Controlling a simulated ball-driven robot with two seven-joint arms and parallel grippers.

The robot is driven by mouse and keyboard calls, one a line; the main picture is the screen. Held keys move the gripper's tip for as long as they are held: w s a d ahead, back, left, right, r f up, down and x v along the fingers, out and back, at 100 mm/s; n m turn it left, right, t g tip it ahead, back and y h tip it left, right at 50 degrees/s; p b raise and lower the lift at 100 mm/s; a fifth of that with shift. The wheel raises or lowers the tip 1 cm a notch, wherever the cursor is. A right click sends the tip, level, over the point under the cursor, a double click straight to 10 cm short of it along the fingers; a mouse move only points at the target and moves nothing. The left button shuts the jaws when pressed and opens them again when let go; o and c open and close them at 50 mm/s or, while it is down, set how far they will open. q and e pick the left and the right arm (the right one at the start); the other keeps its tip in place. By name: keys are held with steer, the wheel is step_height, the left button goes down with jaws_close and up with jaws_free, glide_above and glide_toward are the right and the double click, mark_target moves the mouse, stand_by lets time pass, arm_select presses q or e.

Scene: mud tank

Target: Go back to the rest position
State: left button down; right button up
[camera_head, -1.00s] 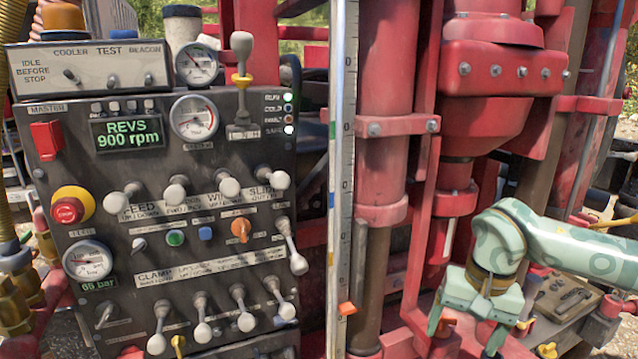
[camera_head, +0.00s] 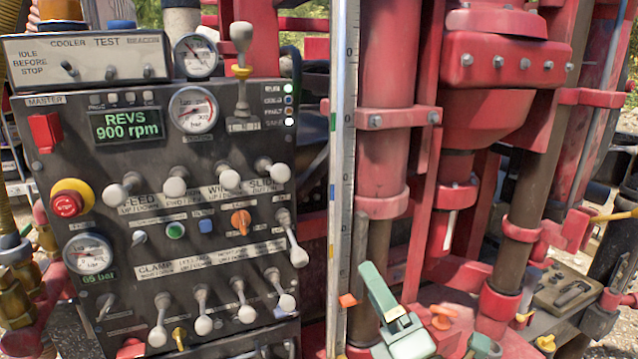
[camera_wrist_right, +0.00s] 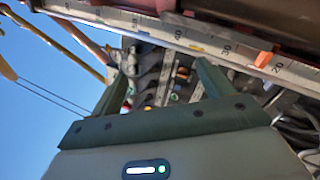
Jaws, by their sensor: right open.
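My right gripper (camera_head: 425,308) is at the bottom of the head view, right of the control panel and in front of the red machine's lower part. Its pale green fingers are apart with nothing between them. In the wrist view the two dark green fingers (camera_wrist_right: 160,82) are spread, and panel levers show beyond the gap. Most of my right arm is below the head picture. My left gripper is not in view.
A black control panel (camera_head: 120,215) with several levers, gauges and a red emergency knob (camera_head: 67,204) fills the left. An upright scale (camera_head: 341,180) with an orange pointer (camera_head: 347,300) stands close to the gripper. Red columns (camera_head: 384,160) rise behind. A tool tray (camera_head: 568,290) lies at right.

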steer(key=s+d+f+m+g+h, duration=0.3)
steer(key=d+f+m+h, duration=0.3)
steer(key=d+f+m, duration=0.15)
steer(key=s+d+f+m+g+h, duration=0.25)
steer(key=d+f+m+h, duration=0.25)
steer(key=d+f+m, duration=0.25)
steer(key=s+d+f+m+g+h, duration=0.2)
steer(key=s+d+f+m+g, duration=0.45)
steer(key=s+f, duration=0.5)
steer(key=s+a+f+g+y+b, duration=0.15)
steer(key=f+b, duration=0.25)
steer(key=f, duration=1.3)
steer(key=s+a+f+g+y+b, duration=0.1)
steer(key=s+a+f+g+b, duration=0.3)
steer(key=f, duration=1.3)
steer(key=s+f+m+g+y+b, duration=0.1)
steer(key=s+f+b, duration=0.7)
steer(key=s+f, duration=1.1)
step_height(320, 180, down, 4)
steer(key=shift+d+r+m+g+y, duration=0.1)
steer(key=shift+d+m+g+y, duration=0.3)
steer(key=shift+m, duration=0.25)
